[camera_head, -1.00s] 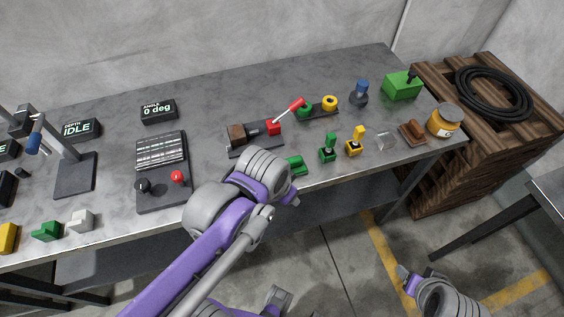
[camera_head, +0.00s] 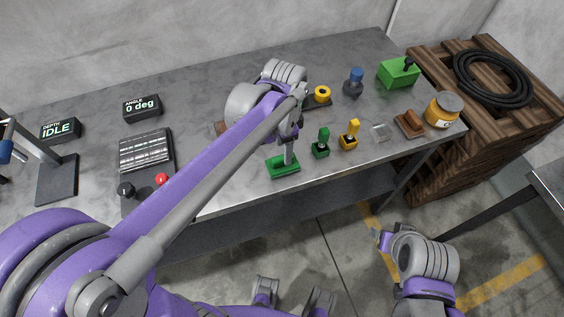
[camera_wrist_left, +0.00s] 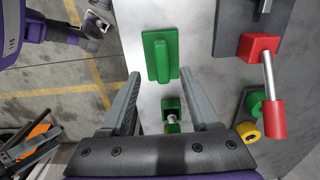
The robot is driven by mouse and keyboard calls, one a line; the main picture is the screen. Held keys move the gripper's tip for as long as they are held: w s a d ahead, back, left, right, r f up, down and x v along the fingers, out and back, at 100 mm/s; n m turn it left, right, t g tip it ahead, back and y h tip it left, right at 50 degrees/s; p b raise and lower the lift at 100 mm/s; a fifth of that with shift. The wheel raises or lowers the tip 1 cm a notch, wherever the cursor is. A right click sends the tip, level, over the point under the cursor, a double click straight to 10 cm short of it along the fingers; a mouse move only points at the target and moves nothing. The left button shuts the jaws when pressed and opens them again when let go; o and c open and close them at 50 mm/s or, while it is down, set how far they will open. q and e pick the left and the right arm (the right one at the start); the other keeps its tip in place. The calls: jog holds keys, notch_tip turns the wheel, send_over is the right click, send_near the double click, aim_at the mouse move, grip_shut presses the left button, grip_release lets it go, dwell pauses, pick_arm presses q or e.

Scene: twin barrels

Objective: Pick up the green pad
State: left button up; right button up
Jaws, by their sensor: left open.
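The green pad (camera_head: 283,168), a flat plate with a raised grip bar, lies near the front edge of the grey workbench. In the left wrist view the green pad (camera_wrist_left: 160,55) is in full view, its bar lined up with the gap between my fingers. My left gripper (camera_head: 289,158) is over the pad in the head view. In the left wrist view my left gripper (camera_wrist_left: 160,78) is open and empty, its fingertips just short of the pad. My right gripper (camera_head: 383,240) hangs low in front of the bench, away from the pad; its jaws are unclear.
A green block (camera_head: 321,144) and a yellow block (camera_head: 349,135), each with a handle, stand right of the pad. A red-handled lever fixture (camera_wrist_left: 262,60) is close by in the wrist view. An amber jar (camera_head: 443,110) stands at the bench's right end.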

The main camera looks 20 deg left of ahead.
pick_arm(q)
notch_tip(320, 180, down, 5)
jog(key=shift+w+a+f, duration=0.1)
jog(key=shift+a, duration=0.05)
grip_shut()
dwell(0.4)
